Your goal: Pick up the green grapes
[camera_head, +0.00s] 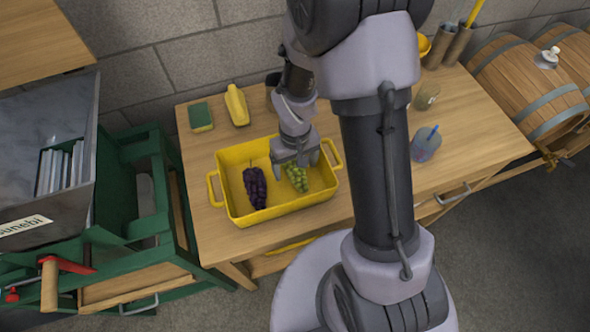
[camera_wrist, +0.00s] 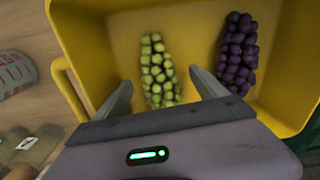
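The green grapes (camera_head: 297,177) lie in a yellow tray (camera_head: 238,158) with two handles on the wooden table. A bunch of dark purple grapes (camera_head: 255,187) lies in the same tray, to their left. My gripper (camera_head: 296,163) is over the tray, just above the green grapes. In the wrist view my gripper (camera_wrist: 160,88) is open, with one finger on each side of the green grapes (camera_wrist: 157,70). The fingers look apart from the grapes. The purple grapes (camera_wrist: 238,52) are outside the fingers, to the right. The lower end of the green bunch is partly hidden by my gripper's body.
A green sponge (camera_head: 201,117) and a yellow object (camera_head: 237,105) lie behind the tray. A cup with a blue stick (camera_head: 425,145) and a jar (camera_head: 426,96) stand to the right. Barrels (camera_head: 535,90) are at far right. The tray walls surround my gripper.

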